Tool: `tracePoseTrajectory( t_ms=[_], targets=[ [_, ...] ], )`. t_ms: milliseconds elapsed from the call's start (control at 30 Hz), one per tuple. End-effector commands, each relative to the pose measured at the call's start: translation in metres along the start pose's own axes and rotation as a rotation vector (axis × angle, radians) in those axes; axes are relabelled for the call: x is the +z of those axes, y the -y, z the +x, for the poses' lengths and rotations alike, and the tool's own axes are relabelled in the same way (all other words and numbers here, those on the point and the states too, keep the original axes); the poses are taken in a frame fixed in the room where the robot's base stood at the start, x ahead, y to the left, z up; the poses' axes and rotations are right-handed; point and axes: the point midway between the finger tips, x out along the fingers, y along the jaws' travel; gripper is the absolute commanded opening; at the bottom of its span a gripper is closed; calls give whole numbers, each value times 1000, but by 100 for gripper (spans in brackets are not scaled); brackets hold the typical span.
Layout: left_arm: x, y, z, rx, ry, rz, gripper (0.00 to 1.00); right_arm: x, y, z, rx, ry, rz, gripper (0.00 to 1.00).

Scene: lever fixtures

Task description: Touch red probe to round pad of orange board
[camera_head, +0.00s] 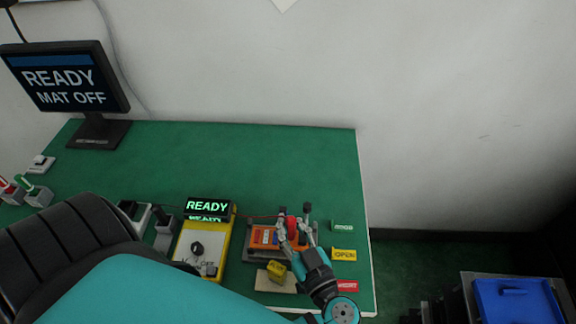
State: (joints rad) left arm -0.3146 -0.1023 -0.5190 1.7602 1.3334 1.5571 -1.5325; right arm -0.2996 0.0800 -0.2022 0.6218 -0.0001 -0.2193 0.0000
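The orange board (263,238) sits in a dark holder on the green table, right of the yellow meter. A thin red lead runs from the probe left toward the meter. The probe's tip and the round pad are too small or hidden to make out, so I cannot tell whether they touch.
The yellow meter (190,248) has a display (208,207) reading READY. A yellow block (277,271) sits on a tan plate before the board. Small green, yellow and red labels lie at the right. A monitor (65,78) reads READY, MAT OFF. The table's back is clear.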

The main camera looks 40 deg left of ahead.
Motion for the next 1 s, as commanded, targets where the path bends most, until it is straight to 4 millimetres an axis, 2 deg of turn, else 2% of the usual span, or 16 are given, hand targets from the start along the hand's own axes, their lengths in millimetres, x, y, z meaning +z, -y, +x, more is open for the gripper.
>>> tracePoseTrajectory(
  t_ms=[1000],
  targets=[
    [9, 0, 0, 0, 0, 1, 0, 2, 0, 5, 1, 4, 3, 40]
  ],
)
